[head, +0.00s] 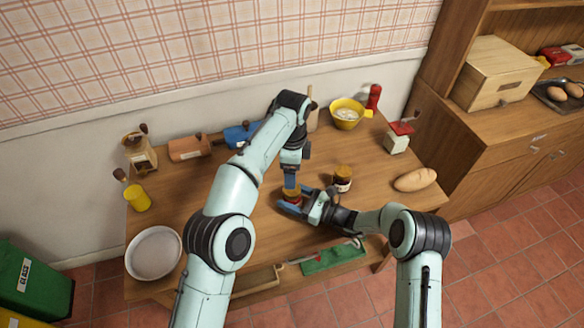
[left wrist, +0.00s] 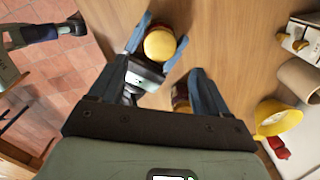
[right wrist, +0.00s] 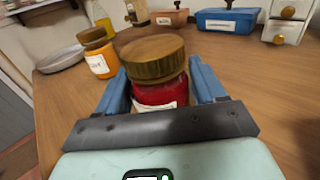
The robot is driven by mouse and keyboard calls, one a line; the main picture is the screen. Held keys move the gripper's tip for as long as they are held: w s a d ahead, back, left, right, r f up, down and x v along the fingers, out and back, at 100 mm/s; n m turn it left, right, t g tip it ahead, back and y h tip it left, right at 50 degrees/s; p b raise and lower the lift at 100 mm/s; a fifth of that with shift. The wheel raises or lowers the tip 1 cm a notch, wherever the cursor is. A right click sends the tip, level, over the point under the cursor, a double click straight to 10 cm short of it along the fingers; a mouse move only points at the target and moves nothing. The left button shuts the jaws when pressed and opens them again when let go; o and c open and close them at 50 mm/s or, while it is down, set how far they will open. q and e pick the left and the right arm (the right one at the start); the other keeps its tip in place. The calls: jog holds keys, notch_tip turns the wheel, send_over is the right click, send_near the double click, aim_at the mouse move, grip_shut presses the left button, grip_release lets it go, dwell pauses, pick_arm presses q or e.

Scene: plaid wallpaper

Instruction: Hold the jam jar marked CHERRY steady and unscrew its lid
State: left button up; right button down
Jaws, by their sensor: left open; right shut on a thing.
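A red jam jar (right wrist: 160,92) with a gold-brown lid (right wrist: 153,58) stands upright between the fingers of my right gripper (right wrist: 160,84). Its white label is partly hidden and I cannot read it. In the head view the jar (head: 293,196) is mostly covered by my grippers. My right gripper (head: 291,204) is shut on the jar's body from the side, low over the table. My left gripper (head: 291,181) points down above the jar, open and empty. In the left wrist view the yellow-looking lid (left wrist: 160,43) shows just beyond the left fingertips (left wrist: 160,66).
A dark jar (head: 342,176) stands close to the right of the held jar. An orange jar (right wrist: 97,58) shows at left in the right wrist view.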

aim_at(292, 199)
pick_arm(q)
jog(key=m, duration=0.8)
jog(key=shift+f, duration=4)
jog(key=c, duration=1.1)
